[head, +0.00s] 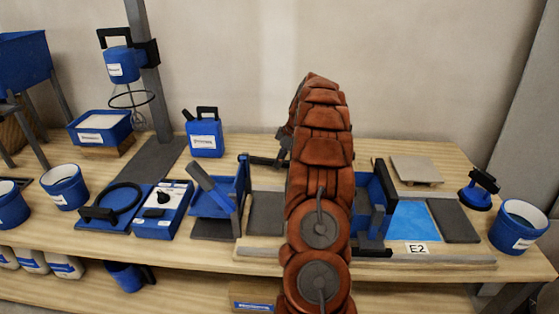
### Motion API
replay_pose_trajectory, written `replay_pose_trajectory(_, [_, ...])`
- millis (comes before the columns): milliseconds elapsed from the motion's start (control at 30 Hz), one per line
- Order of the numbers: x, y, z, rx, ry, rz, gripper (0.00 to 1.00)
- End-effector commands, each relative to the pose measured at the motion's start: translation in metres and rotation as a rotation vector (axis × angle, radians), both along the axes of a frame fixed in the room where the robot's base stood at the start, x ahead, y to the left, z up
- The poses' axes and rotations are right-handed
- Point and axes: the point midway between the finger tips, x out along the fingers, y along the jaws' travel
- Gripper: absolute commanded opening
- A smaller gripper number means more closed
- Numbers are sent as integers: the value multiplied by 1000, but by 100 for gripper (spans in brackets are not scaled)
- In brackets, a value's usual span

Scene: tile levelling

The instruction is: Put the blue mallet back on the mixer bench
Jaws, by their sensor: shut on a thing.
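My orange-brown arm rises through the middle of the head view and hides most of what is behind it. Only a small grey part of my gripper (284,141) shows at the arm's upper left edge; the fingertips are hidden. A dark bar (264,160) sticks out to the left there, and my gripper is shut on it. It may be the handle of the blue mallet, but no mallet head can be made out. The wooden bench (390,151) runs across the view; I cannot tell whether the bar touches it.
A blue tile (409,220) lies by the E2 label (417,248). A blue bucket (519,228) is at right. A mixer (121,64) hangs on a post.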

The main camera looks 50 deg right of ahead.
Motion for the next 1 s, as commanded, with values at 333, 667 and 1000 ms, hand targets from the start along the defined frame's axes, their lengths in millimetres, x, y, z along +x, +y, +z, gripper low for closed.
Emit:
replay_pose_trajectory(333, [0, 0, -2, -1, 0, 0, 37])
replay_pose_trajectory(667, [0, 0, -3, 0, 0, 0, 52])
replay_pose_trajectory(1000, [-5, -5, 17, -4, -3, -1, 52])
